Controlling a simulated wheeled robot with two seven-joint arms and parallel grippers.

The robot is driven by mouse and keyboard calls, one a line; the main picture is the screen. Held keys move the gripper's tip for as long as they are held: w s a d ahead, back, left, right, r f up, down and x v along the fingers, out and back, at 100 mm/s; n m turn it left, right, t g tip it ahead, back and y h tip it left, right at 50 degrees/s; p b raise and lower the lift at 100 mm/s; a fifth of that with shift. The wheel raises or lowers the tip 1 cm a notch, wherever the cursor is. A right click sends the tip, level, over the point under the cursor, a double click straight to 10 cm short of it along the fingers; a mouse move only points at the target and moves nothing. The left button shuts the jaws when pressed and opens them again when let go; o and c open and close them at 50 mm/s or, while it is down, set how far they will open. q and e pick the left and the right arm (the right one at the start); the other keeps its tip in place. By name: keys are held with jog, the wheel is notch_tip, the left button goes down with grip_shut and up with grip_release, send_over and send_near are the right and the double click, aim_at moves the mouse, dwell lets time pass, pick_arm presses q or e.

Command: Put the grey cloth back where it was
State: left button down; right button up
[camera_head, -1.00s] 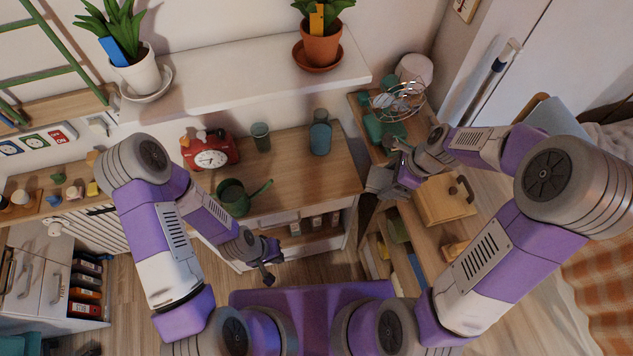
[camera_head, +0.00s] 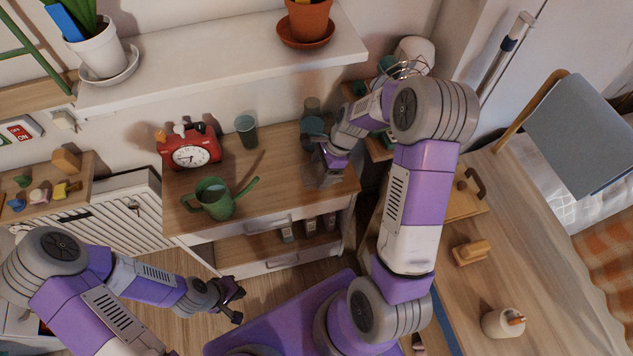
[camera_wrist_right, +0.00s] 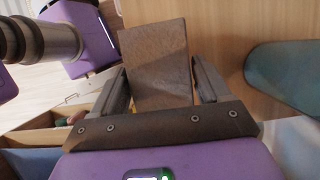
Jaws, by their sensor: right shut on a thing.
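The grey cloth (camera_wrist_right: 155,65) is a flat, brownish-grey piece between the fingers of my right gripper (camera_wrist_right: 155,92) in the right wrist view. In the head view my right gripper (camera_head: 322,162) is over the right end of the wooden-topped cabinet (camera_head: 275,185), and the cloth (camera_head: 320,178) is partly hidden there. I cannot tell whether the cloth touches the top. My left gripper (camera_head: 235,299) is empty, its fingers apart, in front of the cabinet and low over the floor.
A green watering can (camera_head: 213,198), a red clock (camera_head: 190,147) and a dark green glass (camera_head: 246,129) stand on the cabinet. A white shelf (camera_head: 220,62) overhangs the back. The cabinet's front middle is clear.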

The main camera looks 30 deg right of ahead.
aim_at(320, 179)
jog(key=shift+w+a+f+b, duration=0.1)
jog(key=shift+f+b, duration=0.55)
jog(key=shift+f, duration=1.65)
jog(key=shift+f, duration=0.15)
jog(key=o, duration=0.9)
jog(key=shift+r, duration=0.2)
jog(key=p+v, duration=0.3)
jog(key=v, duration=0.9)
jog(key=shift+f, duration=0.1)
